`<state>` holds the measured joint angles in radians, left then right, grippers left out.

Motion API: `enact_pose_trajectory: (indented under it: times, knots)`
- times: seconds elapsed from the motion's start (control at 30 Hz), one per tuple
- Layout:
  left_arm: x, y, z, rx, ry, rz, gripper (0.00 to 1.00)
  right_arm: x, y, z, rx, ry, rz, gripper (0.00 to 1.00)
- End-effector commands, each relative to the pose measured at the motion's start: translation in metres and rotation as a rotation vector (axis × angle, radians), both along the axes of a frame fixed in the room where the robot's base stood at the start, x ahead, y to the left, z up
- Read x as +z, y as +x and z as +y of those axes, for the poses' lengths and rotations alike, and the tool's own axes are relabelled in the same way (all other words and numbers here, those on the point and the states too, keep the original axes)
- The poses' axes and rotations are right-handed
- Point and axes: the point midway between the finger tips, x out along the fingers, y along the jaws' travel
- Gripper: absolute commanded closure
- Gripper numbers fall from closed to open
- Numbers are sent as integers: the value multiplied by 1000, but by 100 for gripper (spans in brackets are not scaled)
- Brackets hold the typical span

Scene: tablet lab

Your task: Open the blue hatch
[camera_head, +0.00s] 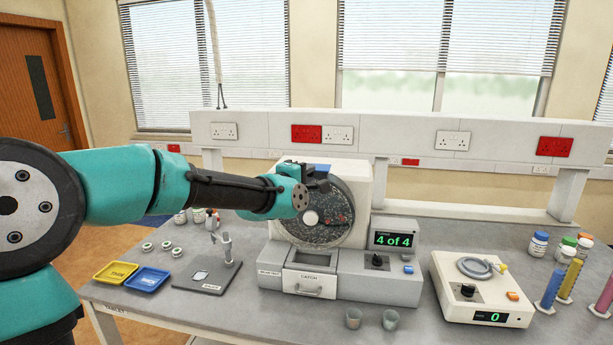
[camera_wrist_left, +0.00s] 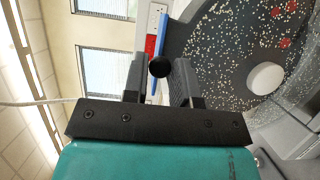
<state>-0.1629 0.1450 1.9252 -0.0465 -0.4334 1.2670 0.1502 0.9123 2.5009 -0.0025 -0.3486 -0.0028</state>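The blue hatch (camera_wrist_left: 162,35) shows in the left wrist view as a narrow strip, almost edge-on, beside the speckled drum (camera_wrist_left: 235,45). A round black knob (camera_wrist_left: 160,67) stands in front of the strip. My left gripper (camera_wrist_left: 158,82) has its two fingers apart, one on each side of the knob; I cannot tell whether either touches it. In the head view my left gripper (camera_head: 318,175) is at the upper front of the drum machine (camera_head: 355,185), and it and the arm hide most of the hatch. My right gripper is not in view.
The machine's drawer marked CATCH (camera_head: 310,285) is below the drum, beside a display reading 4 of 4 (camera_head: 394,239). Yellow (camera_head: 115,272) and blue (camera_head: 147,279) trays and a small stand (camera_head: 208,275) are left. A white device (camera_head: 480,290), cups and bottles are right.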

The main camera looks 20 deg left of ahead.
Motion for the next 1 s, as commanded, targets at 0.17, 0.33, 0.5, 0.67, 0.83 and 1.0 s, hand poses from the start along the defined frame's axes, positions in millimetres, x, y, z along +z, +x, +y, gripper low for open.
enact_pose_trajectory:
  times: [0.17, 0.33, 0.5, 0.67, 0.83, 1.0]
  knots:
    - [0, 0, 0, 0, 0, 0, 92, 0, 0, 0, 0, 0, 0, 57]
    - [0, 0, 0, 0, 0, 0, 100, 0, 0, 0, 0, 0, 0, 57]
    - [0, 0, 0, 0, 0, 0, 100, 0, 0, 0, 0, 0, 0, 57]
    - [0, -8, -2, -1, 1, 0, 100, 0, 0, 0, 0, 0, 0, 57]
    - [1, -32, -6, -1, 1, -1, 100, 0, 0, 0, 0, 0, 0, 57]
    - [0, -50, -10, -1, 0, 0, 100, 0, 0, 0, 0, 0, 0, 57]
